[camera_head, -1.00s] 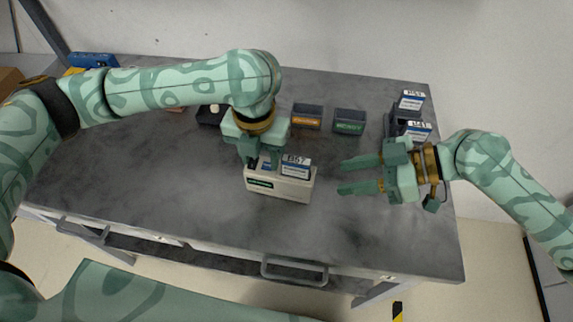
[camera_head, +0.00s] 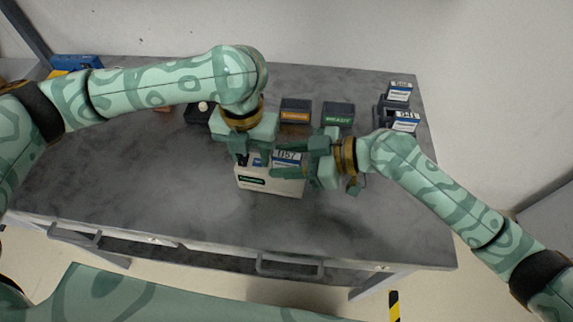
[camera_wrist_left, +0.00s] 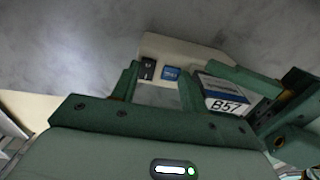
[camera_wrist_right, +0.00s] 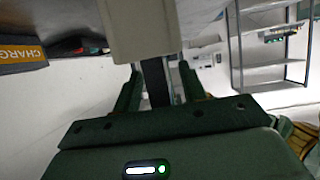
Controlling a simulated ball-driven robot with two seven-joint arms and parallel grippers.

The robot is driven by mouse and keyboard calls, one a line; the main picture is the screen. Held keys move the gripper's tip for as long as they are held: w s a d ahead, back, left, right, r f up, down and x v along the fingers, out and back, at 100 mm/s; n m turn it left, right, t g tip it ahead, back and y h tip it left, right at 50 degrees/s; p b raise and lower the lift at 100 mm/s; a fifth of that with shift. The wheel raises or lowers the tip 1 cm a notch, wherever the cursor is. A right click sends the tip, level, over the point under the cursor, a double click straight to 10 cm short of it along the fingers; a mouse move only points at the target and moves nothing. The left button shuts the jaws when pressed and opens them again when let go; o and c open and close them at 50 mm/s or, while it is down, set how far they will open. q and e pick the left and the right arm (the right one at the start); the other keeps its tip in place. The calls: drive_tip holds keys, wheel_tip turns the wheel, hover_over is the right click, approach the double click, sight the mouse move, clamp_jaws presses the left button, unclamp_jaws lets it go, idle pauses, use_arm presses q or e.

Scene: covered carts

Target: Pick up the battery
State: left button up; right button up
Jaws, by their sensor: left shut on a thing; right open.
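The battery (camera_head: 288,157), with a white and blue label reading B57, sits upright in a beige device (camera_head: 268,186). In the left wrist view the battery (camera_wrist_left: 228,100) stands beside the device's black switch and blue display. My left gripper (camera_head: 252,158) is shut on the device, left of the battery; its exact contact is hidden. My right gripper (camera_head: 273,162) is open, its fingers pointing left and reaching around the battery. In the right wrist view a dark strip shows between the right fingers, behind the beige device (camera_wrist_right: 140,25); I cannot tell what it is.
Behind stand a bin with an orange label (camera_head: 296,112) and one with a green label (camera_head: 338,116). Two more labelled batteries (camera_head: 400,90) (camera_head: 405,121) stand at the right. A blue object (camera_head: 76,62) lies far left. The table's front (camera_head: 200,225) is clear.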

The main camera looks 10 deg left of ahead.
clamp_jaws()
